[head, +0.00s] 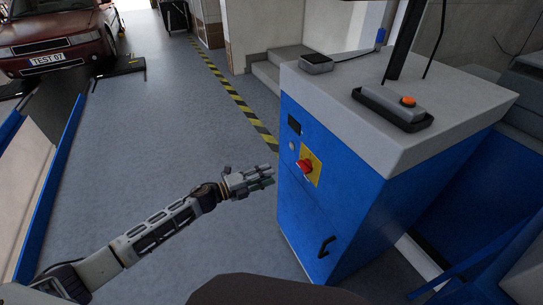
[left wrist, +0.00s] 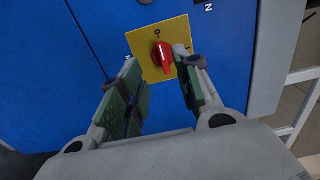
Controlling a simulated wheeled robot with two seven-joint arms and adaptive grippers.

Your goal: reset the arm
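My left arm reaches in from the left in the head view, and its gripper (head: 262,177) is just left of the blue cabinet's front. In the left wrist view the left gripper (left wrist: 160,85) is open and empty, its two fingers apart. Beyond the fingertips is a red rotary switch (left wrist: 163,57) on a yellow plate (left wrist: 146,41). The switch (head: 304,165) also shows in the head view on the blue cabinet (head: 330,210). I cannot tell the exact gap between fingertips and switch. My right gripper is not in view.
The cabinet's grey top (head: 440,110) holds a grey box with an orange button (head: 408,101) and a small dark device (head: 316,60). A black handle (head: 326,246) is low on the cabinet. A red car (head: 58,35) stands far left. Grey floor (head: 160,120) is clear between.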

